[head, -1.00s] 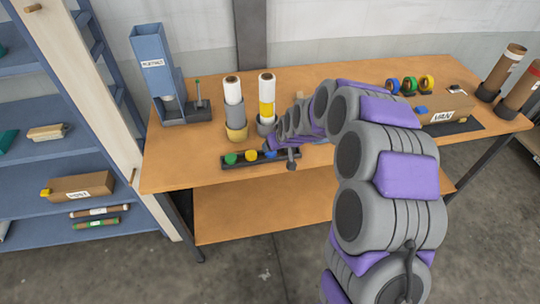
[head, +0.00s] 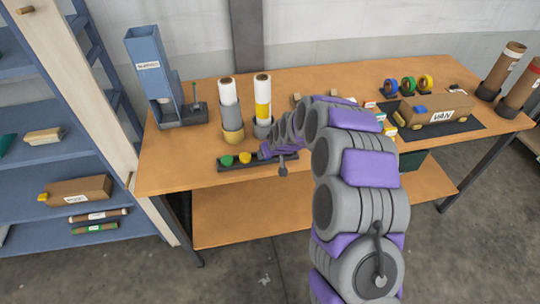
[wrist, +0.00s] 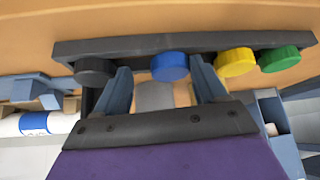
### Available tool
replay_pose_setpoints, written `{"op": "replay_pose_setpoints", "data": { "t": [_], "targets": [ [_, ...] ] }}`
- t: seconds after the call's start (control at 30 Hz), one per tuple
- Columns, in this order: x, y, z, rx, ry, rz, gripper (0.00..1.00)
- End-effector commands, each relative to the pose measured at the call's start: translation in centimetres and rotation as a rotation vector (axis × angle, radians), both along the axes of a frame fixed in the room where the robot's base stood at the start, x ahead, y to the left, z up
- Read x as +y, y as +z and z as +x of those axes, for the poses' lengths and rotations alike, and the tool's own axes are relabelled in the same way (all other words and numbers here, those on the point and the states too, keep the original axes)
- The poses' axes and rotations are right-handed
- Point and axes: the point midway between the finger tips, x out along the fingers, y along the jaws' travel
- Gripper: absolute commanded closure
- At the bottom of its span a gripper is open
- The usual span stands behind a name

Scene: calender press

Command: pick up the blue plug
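In the wrist view, the blue plug (wrist: 169,67) sits in a dark rack (wrist: 205,46), between a black plug (wrist: 95,71) and a yellow plug (wrist: 237,62). A green plug (wrist: 280,59) is at the rack's right end. My gripper (wrist: 160,72) is open, with its fingertips spread to either side of the blue plug. I cannot tell whether either finger touches it. In the head view, my gripper (head: 266,152) is over the rack (head: 233,168) near the table's front edge. It hides the blue plug; the green plug (head: 226,160) and yellow plug (head: 245,158) show.
Two upright rolls (head: 229,92) in holders stand just behind the rack. A blue-grey press (head: 150,75) stands at the table's back left. A box marked VAN (head: 440,108) lies on a dark mat at the right. A blue shelf (head: 65,130) stands left.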

Motion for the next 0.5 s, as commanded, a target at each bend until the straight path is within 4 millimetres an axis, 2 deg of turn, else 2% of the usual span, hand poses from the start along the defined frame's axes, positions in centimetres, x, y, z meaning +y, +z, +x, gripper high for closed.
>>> {"op": "replay_pose_setpoints", "data": {
  "t": [0.07, 0.5],
  "targets": [
    [0.23, -0.09, 0.0, 0.001, 0.001, -0.003, 0.37],
    [-0.46, 0.1, 0.0, 0.0, 0.0, 0.006, 0.79]
  ]
}}
